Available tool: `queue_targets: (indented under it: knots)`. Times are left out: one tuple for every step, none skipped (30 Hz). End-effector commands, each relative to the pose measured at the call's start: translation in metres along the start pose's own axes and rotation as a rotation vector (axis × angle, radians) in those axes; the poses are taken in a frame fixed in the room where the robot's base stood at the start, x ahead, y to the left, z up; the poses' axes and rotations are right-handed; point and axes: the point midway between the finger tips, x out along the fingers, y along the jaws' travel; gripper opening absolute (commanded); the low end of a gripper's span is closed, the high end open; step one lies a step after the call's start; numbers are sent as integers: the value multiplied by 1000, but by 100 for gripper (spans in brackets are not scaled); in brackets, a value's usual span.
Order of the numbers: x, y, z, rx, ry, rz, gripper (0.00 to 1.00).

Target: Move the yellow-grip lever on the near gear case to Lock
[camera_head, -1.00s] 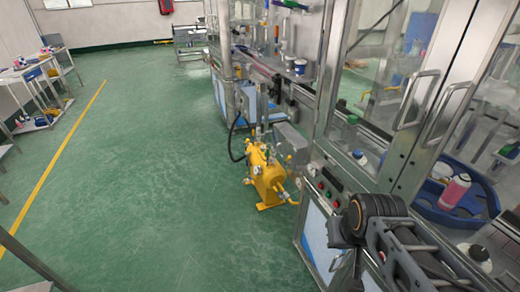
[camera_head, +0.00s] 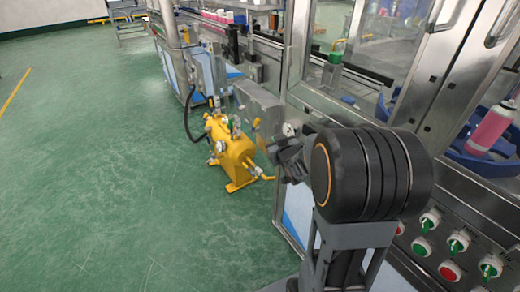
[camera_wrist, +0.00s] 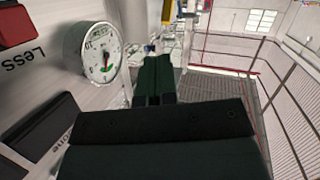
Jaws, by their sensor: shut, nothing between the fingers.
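The yellow gear case (camera_head: 232,158) stands on the green floor, left of the middle in the head view. Several small fittings sit on its top and sides. I cannot make out which is the yellow-grip lever or how it is set; a small yellow-orange piece (camera_head: 256,124) shows just right of the case, in front of a grey box. My gripper (camera_head: 288,160) is right of the case, partly hidden by my wrist. In the wrist view its dark fingers (camera_wrist: 153,80) are together with nothing between them.
A grey metal box (camera_head: 260,105) stands behind the case. A round gauge (camera_wrist: 100,52) is close left of the fingers in the wrist view. A panel with red and green knobs (camera_head: 422,246) lies at the right. The floor left of the case is clear.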

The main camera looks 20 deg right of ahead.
Motion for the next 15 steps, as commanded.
queue_targets:
  knots:
    - [17,1,45,9,70,-15,0]
    - [22,2,56,12,122,-30,0]
    - [27,4,70,20,191,-50,0]
    - [30,5,80,28,242,-65,0]
    - [31,6,91,38,290,-80,0]
    - [32,7,104,52,353,-99,0]
    - [32,8,113,63,397,-114,0]
    - [31,9,122,74,438,-127,0]
    - [29,10,132,91,492,-143,0]
    - [27,11,139,102,527,-153,0]
    - [26,12,145,113,560,-163,0]
    - [22,13,153,128,600,-175,0]
    - [20,14,159,138,628,-182,0]
    - [18,14,163,147,653,-190,0]
    - [15,16,169,159,684,-197,0]
